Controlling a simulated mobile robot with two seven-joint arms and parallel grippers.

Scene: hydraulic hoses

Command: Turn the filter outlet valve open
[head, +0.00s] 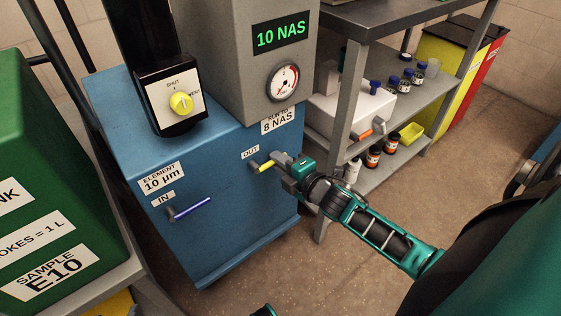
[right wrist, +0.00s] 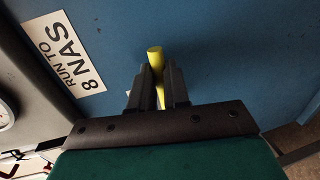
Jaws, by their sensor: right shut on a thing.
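The outlet valve has a yellow lever (head: 265,167) under the OUT label (head: 250,152) on the front of the blue filter cabinet (head: 235,215). In the head view the lever points sideways to the right, roughly level. My right gripper (head: 282,166) is shut on the yellow lever. In the right wrist view the yellow lever (right wrist: 155,54) sticks out between the two dark fingers (right wrist: 158,88), which hide part of it. The valve's pivot is hard to make out.
The inlet valve's blue-purple lever (head: 192,209) is at the left of the cabinet front. A yellow knob (head: 181,103) is on top, and a display (head: 281,34) reads 10 NAS. A grey shelf (head: 350,120) with bottles stands right. A green tank (head: 40,190) is left.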

